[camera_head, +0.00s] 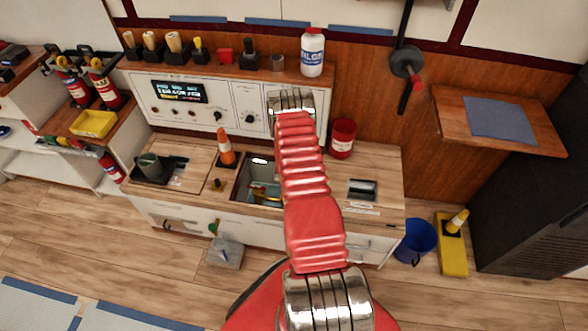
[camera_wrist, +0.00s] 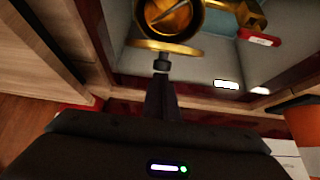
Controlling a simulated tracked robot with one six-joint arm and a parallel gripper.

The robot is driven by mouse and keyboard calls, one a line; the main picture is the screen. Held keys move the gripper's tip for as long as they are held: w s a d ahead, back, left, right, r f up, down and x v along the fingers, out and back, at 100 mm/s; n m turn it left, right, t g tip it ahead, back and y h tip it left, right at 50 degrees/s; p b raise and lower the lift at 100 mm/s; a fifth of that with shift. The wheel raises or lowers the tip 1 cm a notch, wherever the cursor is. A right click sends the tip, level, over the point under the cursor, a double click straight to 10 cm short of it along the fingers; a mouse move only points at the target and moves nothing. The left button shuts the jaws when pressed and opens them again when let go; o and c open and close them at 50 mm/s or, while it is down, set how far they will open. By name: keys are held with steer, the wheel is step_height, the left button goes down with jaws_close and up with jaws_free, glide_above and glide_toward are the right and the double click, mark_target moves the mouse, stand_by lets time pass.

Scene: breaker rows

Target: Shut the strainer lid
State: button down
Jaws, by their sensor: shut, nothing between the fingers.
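The brass strainer (camera_wrist: 170,18) sits in the recess of the wooden counter, its round mouth open in the wrist view. Its brass lid (camera_wrist: 150,45) appears as a thin disc seen nearly edge-on, swung away from the mouth. My gripper (camera_wrist: 161,66) is shut and empty. Its tip is right at the lid's edge in the picture; I cannot tell whether it touches. In the head view the strainer (camera_head: 262,190) is small and partly covered by my red arm, which hides the gripper.
The recess (camera_head: 242,180) has wooden edges close around my gripper. An orange cone (camera_head: 226,147) stands left of it and also shows in the wrist view (camera_wrist: 303,125). A red can (camera_head: 342,138) stands to the right. A control panel (camera_head: 190,103) rises behind.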

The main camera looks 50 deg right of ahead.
steer(key=s+a+f, duration=0.4)
steer(key=a+f, duration=0.2)
steer(key=shift+f, duration=0.4)
steer(key=shift+a+r, duration=0.1)
steer(key=shift+a, duration=0.05)
stand_by(0.5)
steer(key=shift+a+r, duration=0.15)
steer(key=shift+a, duration=0.15)
steer(key=d+v, duration=0.1)
steer(key=v, duration=1.2)
steer(key=shift+r, duration=0.55)
steer(key=shift+a+f, duration=0.1)
steer(key=shift+a, duration=0.05)
